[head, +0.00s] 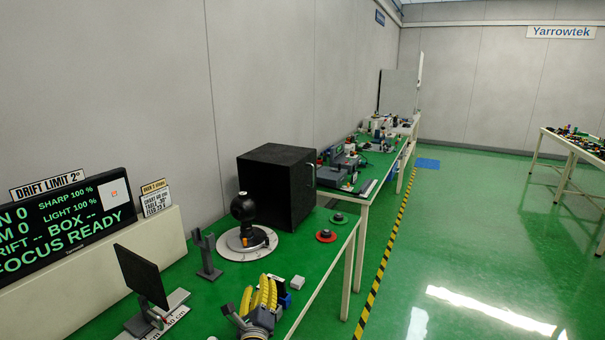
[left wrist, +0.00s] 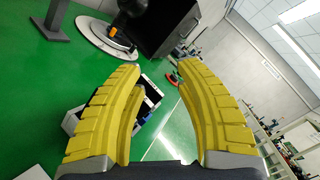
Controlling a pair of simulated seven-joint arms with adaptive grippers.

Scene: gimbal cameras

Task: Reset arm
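My left gripper (head: 259,289) is low in the middle of the head view, above the near part of the green bench. In the left wrist view its two yellow fingers (left wrist: 157,68) stand wide apart with nothing held between them. Beyond the gap, a small white and black item (left wrist: 152,92) shows partly behind the left finger. A black ball-shaped camera device (head: 243,208) stands on a white round turntable (head: 229,245), apart from the gripper. My right gripper is in neither view.
A black box (head: 275,185) stands behind the turntable. A grey forked stand (head: 205,255) and a dark panel on a stand (head: 141,275) are to the left.

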